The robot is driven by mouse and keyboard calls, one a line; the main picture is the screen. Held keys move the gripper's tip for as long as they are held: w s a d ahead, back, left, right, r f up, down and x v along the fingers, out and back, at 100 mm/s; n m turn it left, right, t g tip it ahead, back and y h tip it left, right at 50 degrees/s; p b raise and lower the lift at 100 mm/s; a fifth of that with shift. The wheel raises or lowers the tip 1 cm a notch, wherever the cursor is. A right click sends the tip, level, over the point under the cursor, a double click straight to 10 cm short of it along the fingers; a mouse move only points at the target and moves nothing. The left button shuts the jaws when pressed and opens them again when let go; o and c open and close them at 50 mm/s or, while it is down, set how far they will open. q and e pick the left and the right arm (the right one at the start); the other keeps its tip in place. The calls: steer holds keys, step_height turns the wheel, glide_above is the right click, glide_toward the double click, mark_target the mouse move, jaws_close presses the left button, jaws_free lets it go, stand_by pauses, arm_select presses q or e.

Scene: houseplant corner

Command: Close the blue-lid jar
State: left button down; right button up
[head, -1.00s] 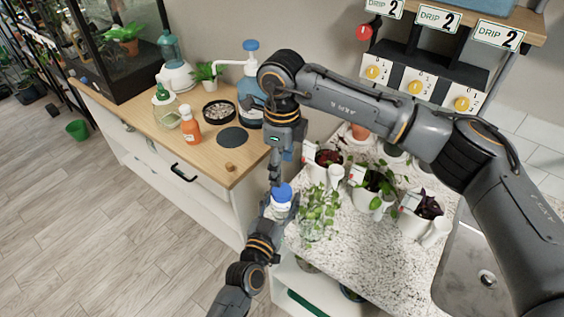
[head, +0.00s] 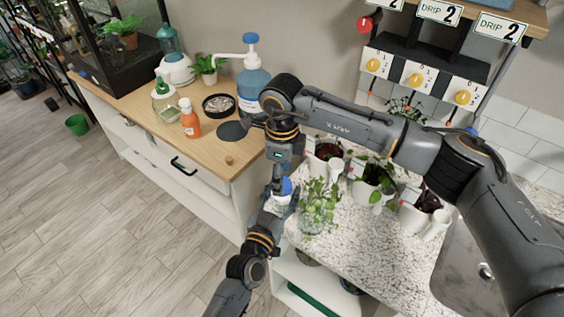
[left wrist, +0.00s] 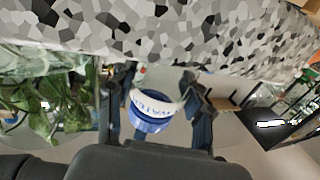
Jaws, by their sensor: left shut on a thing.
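The jar (head: 280,203) is a small white container with a blue lid (head: 287,186) at its top, held just off the front left corner of the speckled counter. My left gripper (head: 277,206) reaches up from below and is shut on the jar. In the left wrist view the white and blue jar (left wrist: 152,112) sits between the two fingers of my left gripper (left wrist: 160,108). My right gripper (head: 279,182) points down from above, right at the lid, and partly hides it. Its fingertips are too small and covered to tell whether they grip the lid.
The speckled counter (head: 345,245) holds a leafy plant in a glass (head: 316,208) close beside the jar, and several white pots. The wooden cabinet top (head: 205,150) at left holds an orange bottle (head: 189,122) and a blue pump bottle (head: 251,85).

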steer(key=shift+f, duration=0.95)
steer(key=c, duration=1.2)
steer(key=o, duration=1.3)
steer(key=shift+o, duration=0.2)
steer(key=shift+r, duration=0.1)
step_height(320, 180, up, 12)
